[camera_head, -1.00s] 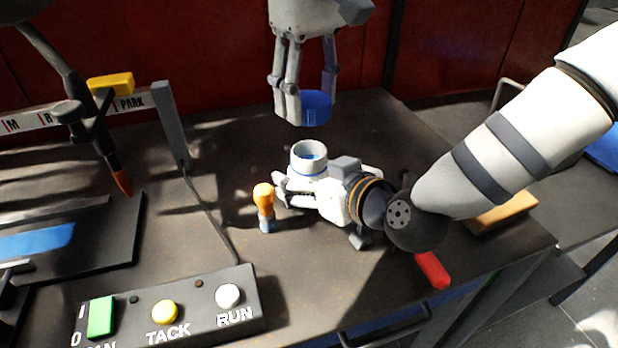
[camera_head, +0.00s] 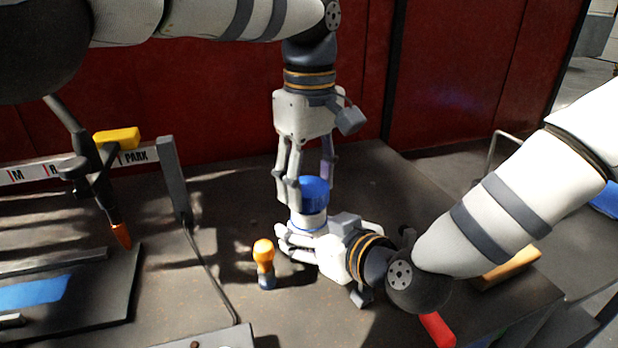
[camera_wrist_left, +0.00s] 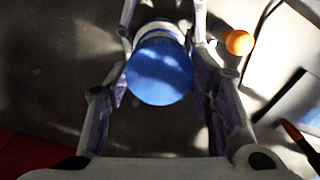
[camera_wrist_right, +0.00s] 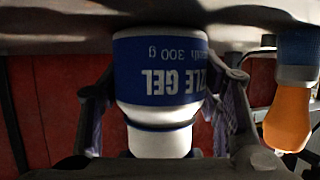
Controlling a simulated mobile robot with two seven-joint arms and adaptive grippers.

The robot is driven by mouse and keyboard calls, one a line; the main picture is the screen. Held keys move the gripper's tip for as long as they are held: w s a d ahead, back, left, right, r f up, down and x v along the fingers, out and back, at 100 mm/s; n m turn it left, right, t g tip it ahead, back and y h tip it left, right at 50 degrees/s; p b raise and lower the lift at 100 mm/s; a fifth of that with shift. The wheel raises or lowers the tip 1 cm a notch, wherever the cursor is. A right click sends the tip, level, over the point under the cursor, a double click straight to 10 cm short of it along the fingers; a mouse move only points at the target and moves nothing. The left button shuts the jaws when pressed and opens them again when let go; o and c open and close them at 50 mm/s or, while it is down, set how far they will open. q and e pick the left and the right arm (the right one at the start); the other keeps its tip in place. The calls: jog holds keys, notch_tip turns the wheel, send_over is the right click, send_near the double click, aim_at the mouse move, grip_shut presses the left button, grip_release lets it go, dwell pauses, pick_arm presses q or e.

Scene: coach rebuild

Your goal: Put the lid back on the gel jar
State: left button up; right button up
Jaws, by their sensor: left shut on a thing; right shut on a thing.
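The gel jar (camera_head: 308,221) is white with a blue label and stands on the dark bench. Its label shows upside down in the right wrist view (camera_wrist_right: 160,75). My right gripper (camera_head: 292,240) comes in low from the right and is shut on the jar's body. The blue lid (camera_head: 313,188) is at the jar's mouth, and its round top also shows in the left wrist view (camera_wrist_left: 160,72). My left gripper (camera_head: 308,192) points down from above and is shut on the lid. Whether the lid is seated or just above the rim cannot be told.
An orange-topped tool (camera_head: 264,262) with a blue-grey base stands just left of the jar. A red handle (camera_head: 437,329) lies at the front right. A cable (camera_head: 208,262) runs along the bench at left. A wooden block (camera_head: 507,268) is behind my right arm.

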aim_at(314, 224)
pick_arm(q)
jog(key=shift+f, duration=0.9)
jog(key=shift+f, duration=0.6)
